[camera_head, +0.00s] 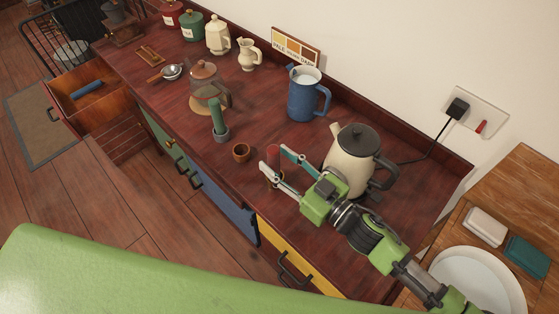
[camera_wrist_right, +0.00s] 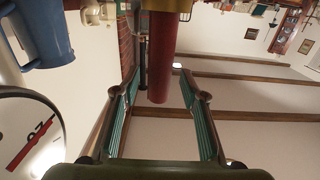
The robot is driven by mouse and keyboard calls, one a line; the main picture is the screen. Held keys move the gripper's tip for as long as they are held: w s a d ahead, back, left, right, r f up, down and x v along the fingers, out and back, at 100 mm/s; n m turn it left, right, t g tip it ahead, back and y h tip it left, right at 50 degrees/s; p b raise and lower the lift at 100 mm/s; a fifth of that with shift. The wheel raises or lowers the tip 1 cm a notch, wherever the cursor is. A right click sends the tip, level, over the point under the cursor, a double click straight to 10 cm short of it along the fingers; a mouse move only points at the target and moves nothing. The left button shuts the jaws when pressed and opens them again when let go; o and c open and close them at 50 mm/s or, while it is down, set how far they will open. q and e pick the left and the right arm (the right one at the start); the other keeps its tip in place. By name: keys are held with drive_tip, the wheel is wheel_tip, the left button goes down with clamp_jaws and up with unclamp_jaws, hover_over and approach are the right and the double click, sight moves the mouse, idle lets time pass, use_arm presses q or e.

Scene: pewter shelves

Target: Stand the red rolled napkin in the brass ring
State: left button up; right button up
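The red rolled napkin (camera_head: 273,153) stands upright on the dark red counter. It also shows in the wrist view (camera_wrist_right: 161,55), where the picture is upside down. Its lower end is in the brass ring (camera_wrist_right: 184,6), which is mostly hidden by the gripper in the head view. My right gripper (camera_head: 274,157) is open, and its two fingers lie to either side of the napkin. The wrist view shows clear gaps between the napkin and both fingers (camera_wrist_right: 160,78). My left gripper is not in view.
A cream kettle (camera_head: 346,165) stands close on the right, with a blue pitcher (camera_head: 303,97) behind. The counter's front edge (camera_head: 240,200) is near.

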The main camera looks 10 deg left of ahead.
drive_tip(key=shift+s+d+f, duration=0.1)
drive_tip(key=shift+s+d, duration=0.15)
drive_tip(key=shift+d, duration=0.15)
drive_tip(key=v, duration=1.1)
idle(0.3)
